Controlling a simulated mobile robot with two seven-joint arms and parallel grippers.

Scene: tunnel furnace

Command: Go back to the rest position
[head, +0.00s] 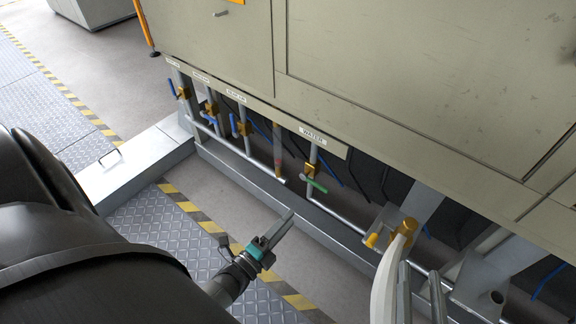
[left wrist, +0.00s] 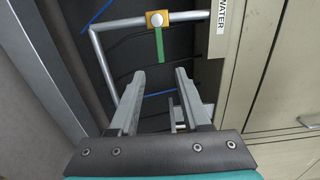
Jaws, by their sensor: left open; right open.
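My left gripper (head: 284,228) is in the head view, over the floor in front of the pipes below the furnace housing. Its fingers look close together from this side, but the left wrist view shows the left gripper (left wrist: 160,75) with its fingers apart and nothing between them. The green-handled valve (head: 313,182) on the WATER pipe is beyond the fingertips and apart from them. The green handle (left wrist: 160,45) hangs down in the left wrist view. My right gripper (head: 421,290) shows at the bottom edge of the head view, with two separated fingers and nothing visible between them.
The beige furnace housing (head: 420,75) overhangs the pipes. Several blue-handled valves, one of them here (head: 211,108), are further left. A grey low beam (head: 250,178) runs along the floor. A metal box with a handle (head: 130,165) stands at left. Open floor (head: 215,185) lies between.

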